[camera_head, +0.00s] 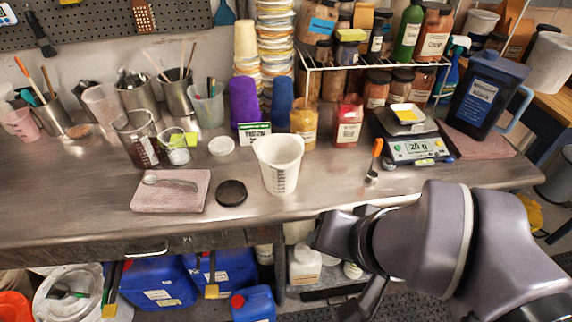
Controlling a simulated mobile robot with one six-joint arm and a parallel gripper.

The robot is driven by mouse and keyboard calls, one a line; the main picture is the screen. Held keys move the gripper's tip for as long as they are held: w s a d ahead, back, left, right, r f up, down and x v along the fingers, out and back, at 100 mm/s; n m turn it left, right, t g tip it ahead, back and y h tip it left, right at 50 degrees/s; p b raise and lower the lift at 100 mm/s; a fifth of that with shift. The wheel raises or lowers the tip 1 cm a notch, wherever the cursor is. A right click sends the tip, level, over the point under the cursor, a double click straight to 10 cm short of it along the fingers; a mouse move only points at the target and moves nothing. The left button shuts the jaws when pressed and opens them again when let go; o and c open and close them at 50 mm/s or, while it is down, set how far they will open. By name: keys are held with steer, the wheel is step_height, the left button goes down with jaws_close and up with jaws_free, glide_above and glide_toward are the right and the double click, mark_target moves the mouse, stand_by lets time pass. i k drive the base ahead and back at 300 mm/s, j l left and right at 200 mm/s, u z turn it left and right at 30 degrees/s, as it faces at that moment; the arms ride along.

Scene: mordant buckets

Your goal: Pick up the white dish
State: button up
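A small round white dish (222,146) stands on the steel bench, left of the green-and-white label card (254,133) and behind the dark round lid (231,193). Nothing covers it. Another small pale dish with yellow contents (408,113) sits on the scale (418,149), which reads about 20 g. My arm is folded at the lower right, in front of the bench edge and well away from the round dish. Dark parts at the arm's end (345,240) show, but its fingers cannot be made out clearly.
A white measuring jug (279,163) stands right of the round dish. Left of it are a glass beaker (138,138), a small cup with green (177,147) and a pink pad (170,190) with a spoon. Jars and purple and blue rolls stand behind. The bench front is partly clear.

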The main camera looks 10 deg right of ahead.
mark_target(409, 113)
steer(key=i+z, duration=0.15)
steer(key=z, duration=0.3)
steer(key=i+z, duration=0.15)
steer(key=z, duration=0.25)
steer(key=i+j+z, duration=0.15)
steer(key=z, duration=0.3)
steer(key=i+j+z, duration=0.1)
steer(key=z, duration=0.35)
steer(key=i+j+z, duration=0.1)
steer(key=z, duration=0.35)
steer(key=j, duration=0.1)
